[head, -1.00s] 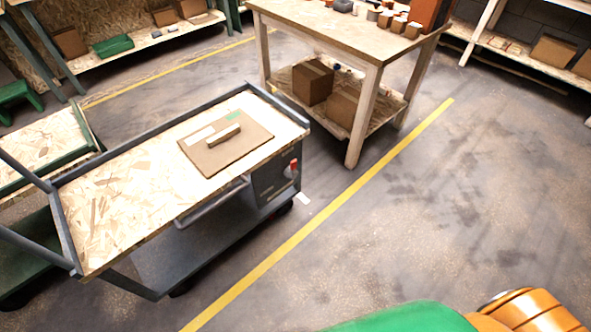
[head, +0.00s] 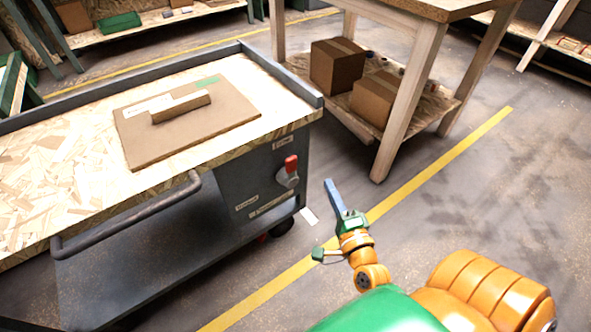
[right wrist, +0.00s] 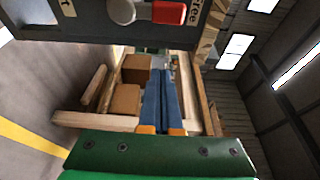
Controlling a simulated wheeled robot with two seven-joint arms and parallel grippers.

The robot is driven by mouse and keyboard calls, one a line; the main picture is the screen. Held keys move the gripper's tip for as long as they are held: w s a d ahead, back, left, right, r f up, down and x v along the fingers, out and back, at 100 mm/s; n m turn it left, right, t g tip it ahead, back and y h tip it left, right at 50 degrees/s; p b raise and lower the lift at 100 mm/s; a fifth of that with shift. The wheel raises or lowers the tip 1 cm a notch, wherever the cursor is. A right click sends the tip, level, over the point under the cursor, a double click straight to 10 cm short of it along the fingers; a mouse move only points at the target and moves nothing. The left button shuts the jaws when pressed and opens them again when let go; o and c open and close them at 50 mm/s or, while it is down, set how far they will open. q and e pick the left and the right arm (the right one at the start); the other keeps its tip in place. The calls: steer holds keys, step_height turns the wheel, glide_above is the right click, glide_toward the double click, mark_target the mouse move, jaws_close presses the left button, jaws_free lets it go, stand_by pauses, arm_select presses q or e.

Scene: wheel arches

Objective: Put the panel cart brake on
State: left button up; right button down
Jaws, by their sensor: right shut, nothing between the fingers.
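The panel cart has a chipboard top (head: 60,175) and a dark grey end panel (head: 245,180). On this panel sits a brake lever with a red handle (head: 290,163) on a round silver hub; the handle points up in the head view. The lever also shows at the top of the right wrist view (right wrist: 167,13), handle to the right of the hub. My right gripper (head: 331,186) is shut and empty, to the right of the lever and apart from it. Its blue fingers (right wrist: 158,76) lie together below the lever in the wrist view. My left gripper is out of view.
A flat cardboard piece (head: 190,120) lies on the cart top. A wooden table (head: 400,110) with boxes (head: 337,65) on its lower shelf stands behind my right gripper. A yellow floor line (head: 440,165) runs past the cart. Floor at the right is clear.

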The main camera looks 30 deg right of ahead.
mark_target(289, 170)
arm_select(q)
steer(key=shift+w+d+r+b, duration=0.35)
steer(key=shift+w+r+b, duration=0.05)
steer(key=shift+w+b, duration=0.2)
arm_select(e)
steer(key=w+a, duration=0.1)
steer(key=w, duration=0.8)
steer(key=shift+a, duration=0.35)
steer(key=shift+a+r, duration=0.1)
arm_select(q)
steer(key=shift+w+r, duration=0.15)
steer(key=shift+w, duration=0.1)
arm_select(e)
steer(key=shift+a+n, duration=0.1)
steer(key=shift+n, duration=0.3)
